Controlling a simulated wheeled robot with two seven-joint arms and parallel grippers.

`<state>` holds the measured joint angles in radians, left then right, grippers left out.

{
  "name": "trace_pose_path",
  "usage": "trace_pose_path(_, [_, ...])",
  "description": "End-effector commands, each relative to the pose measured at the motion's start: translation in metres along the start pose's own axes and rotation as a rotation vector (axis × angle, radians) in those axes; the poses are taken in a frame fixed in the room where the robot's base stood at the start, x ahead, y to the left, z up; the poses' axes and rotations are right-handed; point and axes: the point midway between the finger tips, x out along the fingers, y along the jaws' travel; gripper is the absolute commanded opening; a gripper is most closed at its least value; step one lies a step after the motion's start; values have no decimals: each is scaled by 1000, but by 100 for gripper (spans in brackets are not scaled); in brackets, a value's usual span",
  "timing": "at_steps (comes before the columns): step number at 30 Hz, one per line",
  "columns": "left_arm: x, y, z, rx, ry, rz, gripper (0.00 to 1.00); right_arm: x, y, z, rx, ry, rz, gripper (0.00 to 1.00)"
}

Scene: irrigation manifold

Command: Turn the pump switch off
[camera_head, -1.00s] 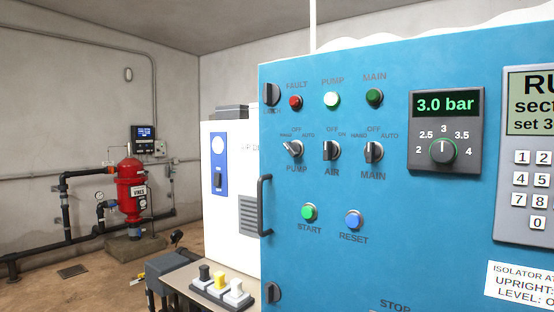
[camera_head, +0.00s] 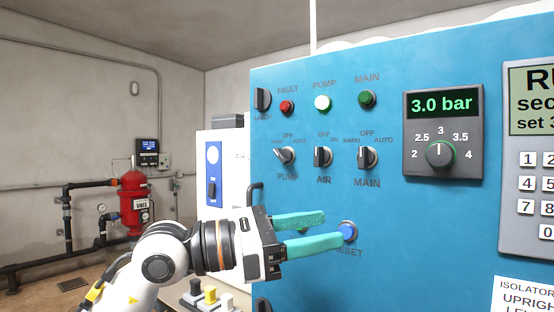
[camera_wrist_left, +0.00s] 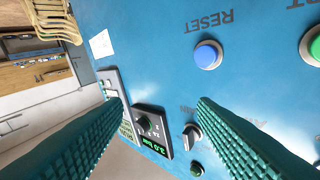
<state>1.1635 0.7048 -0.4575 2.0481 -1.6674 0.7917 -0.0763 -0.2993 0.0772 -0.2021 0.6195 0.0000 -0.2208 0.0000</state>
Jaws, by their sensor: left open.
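The pump switch (camera_head: 284,155) is a grey selector knob on the blue panel (camera_head: 225,290). It is the leftmost of three, and its lever tilts to the upper left, toward the HAND mark. In the left wrist view the fingers (camera_wrist_left: 160,101) stand apart before the panel. The pump switch cannot be made out there. My right gripper is not in view.
The AIR switch (camera_head: 322,157) and MAIN switch (camera_head: 367,158) sit right of the pump switch. A pressure dial (camera_head: 440,154) reading 3.0 bar is farther right. A door handle (camera_head: 255,195) sticks out at the panel's left edge.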

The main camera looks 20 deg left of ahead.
Motion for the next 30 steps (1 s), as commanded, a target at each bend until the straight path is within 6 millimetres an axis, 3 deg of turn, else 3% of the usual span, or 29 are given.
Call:
trace_pose_path(3, [-29, -26, -33, 312, -196, -204, 53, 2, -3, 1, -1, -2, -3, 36])
trace_pose_path(6, [-59, -48, -59, 472, -314, -381, 53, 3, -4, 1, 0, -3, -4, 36])
trace_pose_path(9, [-84, -62, -80, 557, -386, -516, 53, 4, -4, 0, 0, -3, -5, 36])
trace_pose_path(13, [-100, -70, -93, 596, -426, -600, 53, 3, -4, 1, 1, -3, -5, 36])
trace_pose_path(17, [-94, -78, -93, 596, -433, -608, 53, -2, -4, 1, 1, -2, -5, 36])
trace_pose_path(30, [-31, -131, -77, 594, -431, -604, 53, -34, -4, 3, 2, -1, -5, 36])
